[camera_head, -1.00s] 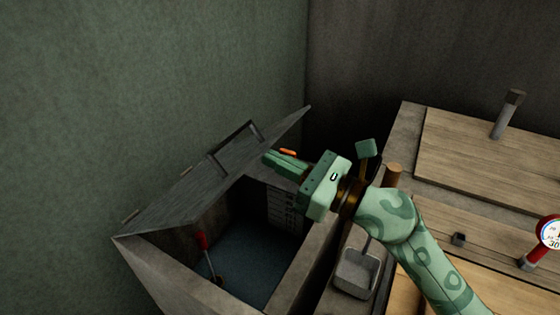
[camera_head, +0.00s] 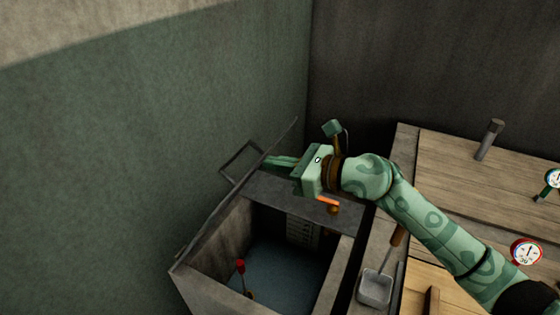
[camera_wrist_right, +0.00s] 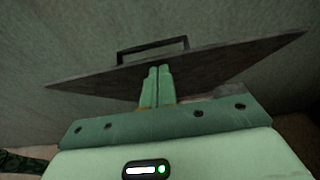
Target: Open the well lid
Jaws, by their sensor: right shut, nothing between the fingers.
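The well (camera_head: 190,291) is an open box at the lower middle of the head view, with a bluish floor inside. Its grey lid (camera_head: 219,218) is swung up steeply toward the left wall, seen nearly edge-on, with its handle (camera_head: 238,160) on the wall side. My right gripper (camera_head: 268,161) is shut and empty, its fingertips at the upper part of the lid's inner side. In the right wrist view the closed fingers (camera_wrist_right: 157,86) reach the lid (camera_wrist_right: 215,68), and the handle (camera_wrist_right: 152,50) shows beyond it. My left gripper is not seen.
A red-tipped lever (camera_head: 240,267) stands inside the well. A metal scoop with a wooden handle (camera_head: 376,287) lies right of the well. Wooden covers (camera_head: 455,160) and a red gauge (camera_head: 526,252) are farther right. The green wall (camera_head: 130,150) is close behind the lid.

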